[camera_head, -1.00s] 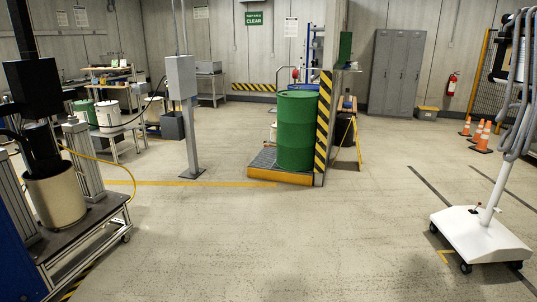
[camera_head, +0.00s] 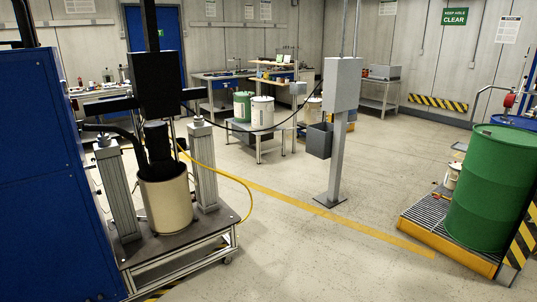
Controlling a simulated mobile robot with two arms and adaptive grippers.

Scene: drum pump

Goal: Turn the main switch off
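I cannot make out a main switch in this view. A grey box (camera_head: 342,84) is mounted on a grey post (camera_head: 336,165) near the middle; no switch handle shows on its visible faces. A large blue cabinet (camera_head: 45,150) fills the left edge, and only its plain side is seen. Beside it stands a pump machine with a black head (camera_head: 154,82) over a beige drum (camera_head: 166,200) on a wheeled base. Neither of my grippers is in view.
A yellow hose (camera_head: 222,172) hangs off the machine's wheeled base (camera_head: 185,240). A green barrel (camera_head: 490,190) stands on a grated pallet (camera_head: 425,215) at right. Benches and drums stand behind. The floor (camera_head: 320,255) in front is clear, with a yellow line.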

